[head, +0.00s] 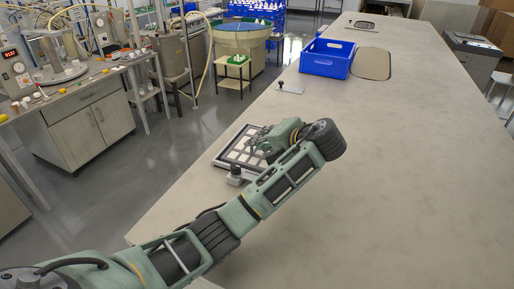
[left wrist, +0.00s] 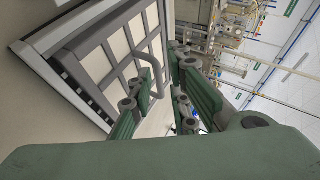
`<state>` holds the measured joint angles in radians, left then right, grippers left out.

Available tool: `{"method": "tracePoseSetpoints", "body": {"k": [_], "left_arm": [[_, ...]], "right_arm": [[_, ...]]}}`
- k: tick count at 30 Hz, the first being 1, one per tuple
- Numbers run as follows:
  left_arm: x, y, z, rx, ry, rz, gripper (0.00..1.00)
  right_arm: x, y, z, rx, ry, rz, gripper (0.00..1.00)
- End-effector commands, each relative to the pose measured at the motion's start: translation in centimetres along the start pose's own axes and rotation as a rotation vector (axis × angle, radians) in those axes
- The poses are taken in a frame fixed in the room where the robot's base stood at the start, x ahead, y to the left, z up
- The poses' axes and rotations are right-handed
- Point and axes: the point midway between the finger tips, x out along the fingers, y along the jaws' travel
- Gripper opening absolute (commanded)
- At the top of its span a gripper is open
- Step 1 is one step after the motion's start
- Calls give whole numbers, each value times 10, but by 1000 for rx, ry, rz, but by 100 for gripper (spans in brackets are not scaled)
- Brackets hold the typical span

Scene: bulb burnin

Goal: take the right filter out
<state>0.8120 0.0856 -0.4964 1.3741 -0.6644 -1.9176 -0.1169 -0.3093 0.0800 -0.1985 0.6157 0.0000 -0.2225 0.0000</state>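A filter with a grey frame and pale panels (head: 235,152) lies on the long worktop, partly hidden behind my left arm in the head view. In the left wrist view the filter (left wrist: 92,62) fills the upper left, with a grey bar handle (left wrist: 157,50) standing off its frame. My left gripper (head: 266,142) is at the filter's right part in the head view. In the left wrist view its green fingers (left wrist: 163,85) are apart, with the lower end of the handle close to the fingertips. I cannot tell whether they touch it. My right gripper is not in view.
A black knob (head: 235,173) stands at the filter's near edge. A small plate with a knob (head: 290,88) lies farther back. A blue crate (head: 327,58) stands beyond, beside a dark-edged panel (head: 372,64). The worktop (head: 420,160) to the right is clear.

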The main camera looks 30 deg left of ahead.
Motion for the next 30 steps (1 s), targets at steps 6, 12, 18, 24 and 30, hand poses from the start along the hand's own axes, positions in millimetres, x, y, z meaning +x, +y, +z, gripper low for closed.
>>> {"method": "tracePoseSetpoints", "body": {"k": [6,12,18,24,30], "left_arm": [[25,0,1,1,0,-1,17],[27,0,1,0,0,-1,17],[27,1,1,1,1,-1,3],[27,1,1,1,1,0,0],[26,0,0,1,1,-1,0]], "right_arm": [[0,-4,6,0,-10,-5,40],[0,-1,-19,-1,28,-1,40],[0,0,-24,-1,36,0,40],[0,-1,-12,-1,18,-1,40],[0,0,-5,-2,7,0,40]]}}
